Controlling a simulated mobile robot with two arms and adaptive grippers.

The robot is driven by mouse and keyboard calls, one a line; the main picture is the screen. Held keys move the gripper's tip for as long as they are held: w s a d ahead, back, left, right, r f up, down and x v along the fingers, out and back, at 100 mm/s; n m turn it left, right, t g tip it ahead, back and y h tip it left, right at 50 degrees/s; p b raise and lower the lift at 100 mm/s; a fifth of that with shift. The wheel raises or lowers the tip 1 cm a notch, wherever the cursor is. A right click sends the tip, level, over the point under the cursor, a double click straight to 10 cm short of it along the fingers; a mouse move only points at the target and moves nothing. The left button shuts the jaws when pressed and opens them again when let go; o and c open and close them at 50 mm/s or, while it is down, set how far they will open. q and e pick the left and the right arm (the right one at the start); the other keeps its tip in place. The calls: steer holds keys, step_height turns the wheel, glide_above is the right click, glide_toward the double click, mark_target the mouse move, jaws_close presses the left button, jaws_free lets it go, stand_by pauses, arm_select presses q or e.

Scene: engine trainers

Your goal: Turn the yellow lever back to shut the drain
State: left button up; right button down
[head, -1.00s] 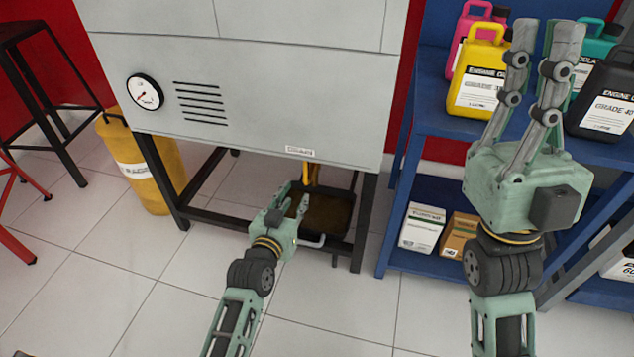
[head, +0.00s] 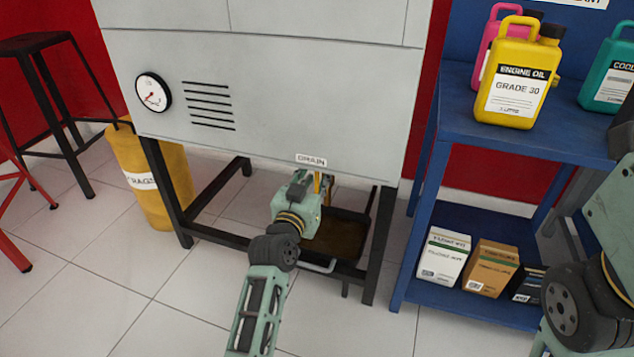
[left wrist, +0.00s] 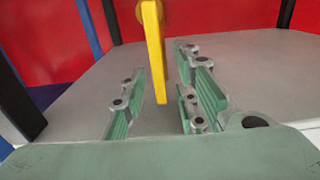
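The yellow lever (head: 318,184) hangs under the grey engine housing, below the DRAIN label (head: 311,160). My left gripper (head: 303,187) is at the lever and hides part of it in the head view. In the left wrist view the yellow lever (left wrist: 153,50) stands between the separated fingers, with gaps visible on both sides. The left gripper is open there. Of my right gripper (head: 612,215), only the green body shows at the right edge; its fingers are out of frame.
A dark drain pan (head: 345,238) with brown contents sits below the lever, inside the black stand (head: 370,270). A blue shelf (head: 425,215) with bottles and boxes stands at right. A yellow drum (head: 150,190) stands at left. The tiled floor in front is clear.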

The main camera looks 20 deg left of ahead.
arm_select(q)
steer(key=shift+w, duration=0.15)
jaws_close()
stand_by(0.6)
